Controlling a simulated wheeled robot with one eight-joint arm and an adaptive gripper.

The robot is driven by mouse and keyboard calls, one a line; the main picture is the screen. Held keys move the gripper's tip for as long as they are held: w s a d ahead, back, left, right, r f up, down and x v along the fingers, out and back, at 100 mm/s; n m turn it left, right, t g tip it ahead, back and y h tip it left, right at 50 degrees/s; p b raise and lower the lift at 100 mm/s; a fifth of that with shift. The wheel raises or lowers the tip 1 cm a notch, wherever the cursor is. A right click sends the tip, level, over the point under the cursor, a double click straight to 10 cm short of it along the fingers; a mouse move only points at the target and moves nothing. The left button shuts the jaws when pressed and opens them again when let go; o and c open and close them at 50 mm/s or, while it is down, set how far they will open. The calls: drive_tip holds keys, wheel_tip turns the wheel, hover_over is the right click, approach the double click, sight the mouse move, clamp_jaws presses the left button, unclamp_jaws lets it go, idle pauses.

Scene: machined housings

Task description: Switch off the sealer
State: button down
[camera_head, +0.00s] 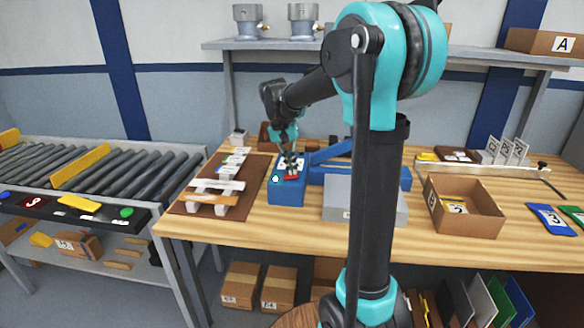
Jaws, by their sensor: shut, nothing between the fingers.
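The sealer (318,181) is a blue machine with a slanted blue lever arm on the wooden workbench, with a grey plate at its front. A blue control box (287,198) is at its left end, with a small light round spot and a red part (290,177) on its top. My gripper (290,170) is shut and empty, pointing down at the top of this box, close to the red part. I cannot tell whether it touches it. My arm's upright link hides part of the sealer's right side.
A brown board (187,203) with pale blocks lies left of the box. An open cardboard box (483,213) stands on the right of the workbench (300,232). A roller conveyor (125,172) is at the left. A shelf (270,44) runs behind my arm.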

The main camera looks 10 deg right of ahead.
drive_tip(key=shift+s+d+f+y, duration=0.15)
drive_tip(key=shift+d+f+y, duration=0.2)
drive_tip(key=shift+y, duration=0.05)
drive_tip(key=shift+a, duration=0.25)
drive_tip(key=shift+w+a, duration=0.3)
drive_tip(key=shift+a, duration=0.4)
drive_tip(key=shift+r, duration=0.15)
drive_tip(key=shift+w+r, duration=0.1)
drive_tip(key=shift+r, duration=0.2)
wheel_tip(320, 180, up, 13)
drive_tip(key=a, duration=0.2)
drive_tip(key=shift+w+a, duration=0.35)
